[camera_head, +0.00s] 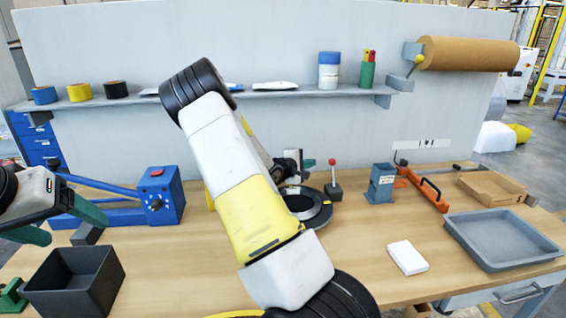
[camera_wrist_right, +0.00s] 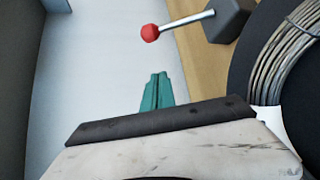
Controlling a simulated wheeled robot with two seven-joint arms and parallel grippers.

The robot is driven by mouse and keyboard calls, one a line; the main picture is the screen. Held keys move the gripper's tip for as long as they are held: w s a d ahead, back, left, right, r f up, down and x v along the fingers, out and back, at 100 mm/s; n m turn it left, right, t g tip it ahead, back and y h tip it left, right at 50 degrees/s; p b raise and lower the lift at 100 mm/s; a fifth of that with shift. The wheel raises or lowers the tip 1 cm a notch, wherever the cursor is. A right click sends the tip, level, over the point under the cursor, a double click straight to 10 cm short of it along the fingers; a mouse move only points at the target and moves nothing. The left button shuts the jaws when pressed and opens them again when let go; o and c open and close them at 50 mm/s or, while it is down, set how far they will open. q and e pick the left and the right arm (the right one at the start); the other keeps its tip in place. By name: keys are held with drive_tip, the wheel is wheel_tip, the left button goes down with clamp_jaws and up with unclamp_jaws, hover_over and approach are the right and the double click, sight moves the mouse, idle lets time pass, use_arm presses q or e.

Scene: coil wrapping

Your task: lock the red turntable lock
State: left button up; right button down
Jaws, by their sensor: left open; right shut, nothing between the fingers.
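The red turntable lock is a red ball (camera_head: 332,162) on a thin metal rod rising from a dark block (camera_head: 333,191), just right of the black turntable (camera_head: 322,213). In the right wrist view the red ball (camera_wrist_right: 150,32) is beyond my right gripper (camera_wrist_right: 158,77), with the rod slanting to the dark block (camera_wrist_right: 227,20). My right gripper's teal fingers are shut and empty, apart from the ball. In the head view my right gripper (camera_head: 308,163) is behind the turntable, left of the ball, and partly hidden by my arm. My left gripper (camera_head: 75,230) is open and empty at the left.
A wire coil (camera_wrist_right: 287,45) lies on the turntable. A blue machine (camera_head: 160,194) and black bin (camera_head: 72,282) are left; a grey stand (camera_head: 381,183), orange tool (camera_head: 420,187), white block (camera_head: 407,257) and grey tray (camera_head: 505,240) are right. A shelf (camera_head: 300,93) runs behind.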

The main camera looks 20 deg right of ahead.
sight(333, 160)
drive_tip(key=d, duration=0.1)
drive_tip(key=s+d, duration=0.1)
drive_tip(key=d, duration=0.2)
drive_tip(key=shift+s+d+r, duration=0.1)
drive_tip(key=shift+s+d, duration=0.2)
drive_tip(key=shift+s, duration=0.05)
drive_tip(key=shift+s+a+r+m+t+h, duration=0.2)
drive_tip(key=shift+s+m+t+h, duration=0.1)
drive_tip(key=shift+s, duration=0.1)
idle(0.4)
drive_tip(key=shift+s+a+r+m+t+h, duration=0.2)
drive_tip(key=shift+s+m+t+h, duration=0.2)
drive_tip(key=shift+s+m+h, duration=0.15)
drive_tip(key=shift+s+a+r+m+t+h, duration=0.15)
drive_tip(key=shift+s+m+t+h, duration=0.25)
drive_tip(key=shift+s, duration=0.2)
drive_tip(key=shift+s+a+r, duration=0.15)
drive_tip(key=shift+s, duration=0.45)
drive_tip(key=shift+s+a+f, duration=0.15)
drive_tip(key=shift+s+a, duration=0.05)
drive_tip(key=shift+s, duration=0.5)
drive_tip(key=shift+s+a+f, duration=0.2)
drive_tip(key=shift+s+a, duration=0.05)
drive_tip(key=shift+s, duration=0.5)
drive_tip(key=shift+s+a+f, duration=0.15)
drive_tip(key=shift+s+a, duration=0.05)
drive_tip(key=shift+s, duration=0.5)
